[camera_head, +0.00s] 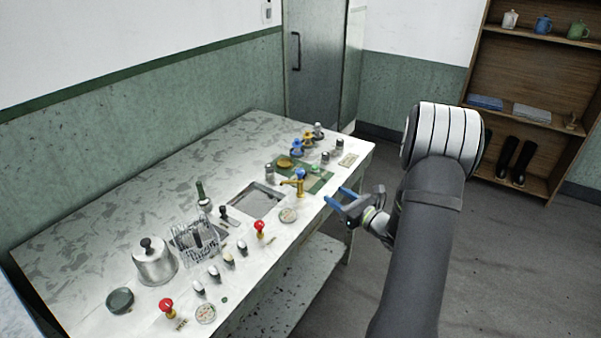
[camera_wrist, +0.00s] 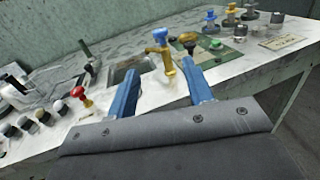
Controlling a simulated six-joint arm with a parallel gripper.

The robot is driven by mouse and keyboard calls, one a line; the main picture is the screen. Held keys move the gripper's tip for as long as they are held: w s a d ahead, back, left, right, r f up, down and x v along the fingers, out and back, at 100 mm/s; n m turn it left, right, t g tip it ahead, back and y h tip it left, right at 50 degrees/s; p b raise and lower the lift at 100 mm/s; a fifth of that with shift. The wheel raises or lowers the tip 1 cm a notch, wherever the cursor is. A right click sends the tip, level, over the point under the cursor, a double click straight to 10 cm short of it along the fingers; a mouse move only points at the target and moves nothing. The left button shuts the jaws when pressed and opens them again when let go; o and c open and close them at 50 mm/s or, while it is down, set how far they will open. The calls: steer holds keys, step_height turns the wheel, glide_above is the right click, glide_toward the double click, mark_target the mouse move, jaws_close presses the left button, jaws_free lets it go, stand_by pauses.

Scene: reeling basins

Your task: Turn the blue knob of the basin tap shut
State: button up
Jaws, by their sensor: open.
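The basin tap (camera_head: 292,185) is brass with a blue knob (camera_head: 300,173) on top. It stands at the right corner of the sunken basin (camera_head: 257,212) in the bench. In the wrist view the tap (camera_wrist: 168,62) and its blue knob (camera_wrist: 160,35) show upright, ahead of and between my blue fingers. My gripper (camera_head: 335,197) is open and empty, just off the bench's front edge, to the right of the tap and apart from it. The wrist view also shows my gripper (camera_wrist: 160,72) with nothing between its fingers.
A red-knobbed valve (camera_head: 260,228) and a round dial (camera_head: 288,215) stand near the tap. A green mat (camera_head: 318,183) with a brass knob lies behind it. Another blue-topped fitting (camera_head: 297,145) stands farther back. A metal canister (camera_head: 155,262) and wire rack (camera_head: 195,243) are at left.

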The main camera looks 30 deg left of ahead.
mark_target(303, 173)
steer(key=x, duration=1.7)
steer(key=shift+a+f, duration=0.1)
steer(key=shift+a, duration=0.05)
steer(key=c, duration=0.9)
steer(key=shift+m+t+h, duration=0.4)
steer(key=shift+m+t, duration=0.2)
steer(key=shift+t, duration=0.3)
